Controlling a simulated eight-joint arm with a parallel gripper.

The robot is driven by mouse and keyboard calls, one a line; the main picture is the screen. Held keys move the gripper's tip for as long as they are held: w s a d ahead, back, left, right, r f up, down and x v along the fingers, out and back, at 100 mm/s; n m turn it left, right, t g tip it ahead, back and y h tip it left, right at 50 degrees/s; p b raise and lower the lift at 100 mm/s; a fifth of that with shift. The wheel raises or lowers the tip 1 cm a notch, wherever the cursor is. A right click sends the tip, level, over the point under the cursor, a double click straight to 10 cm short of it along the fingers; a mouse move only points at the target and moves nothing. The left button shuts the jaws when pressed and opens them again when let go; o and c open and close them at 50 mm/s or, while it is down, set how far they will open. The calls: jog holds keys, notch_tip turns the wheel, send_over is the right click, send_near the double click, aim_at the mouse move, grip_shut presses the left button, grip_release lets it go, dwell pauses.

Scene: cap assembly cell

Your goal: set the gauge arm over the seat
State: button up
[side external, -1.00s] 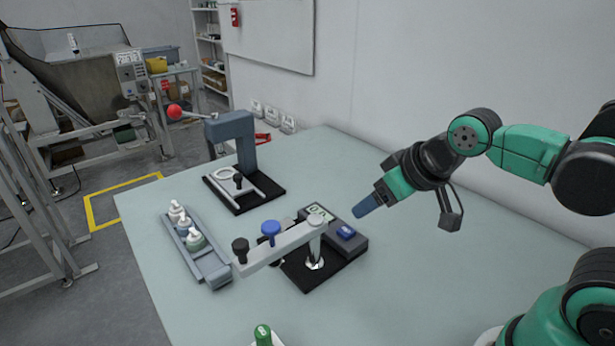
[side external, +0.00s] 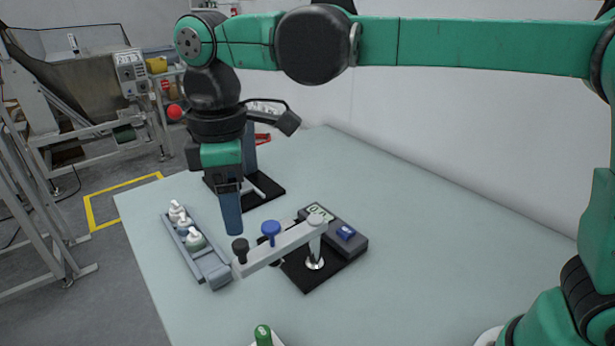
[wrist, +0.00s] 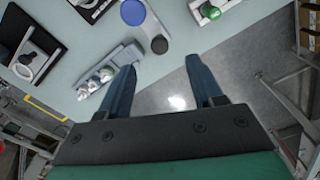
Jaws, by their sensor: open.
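The gauge arm (side external: 292,243) is a light grey bar on a post over a black base plate (side external: 325,280). It reaches left and toward the camera, past the plate's edge. It carries a blue knob (side external: 270,228) and, at its free end, a black knob (side external: 240,246); the wrist view shows the blue knob (wrist: 133,12) and black knob (wrist: 160,44) beyond my fingers. The seat is not clearly visible; the bar covers part of the plate. My gripper (side external: 232,232) points down close to the black knob, appearing just behind it. Its fingers (wrist: 160,72) are apart and empty.
A grey rack (side external: 195,250) with several white-tipped pieces lies left of my gripper. A press on a black plate (side external: 265,190) stands behind. A readout box (side external: 345,236) sits beside the post. A green-topped piece (side external: 263,335) is at the front edge. The table's right side is clear.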

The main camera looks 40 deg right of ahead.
aim_at(240, 243)
jog(key=shift+f, duration=2.7)
grip_shut()
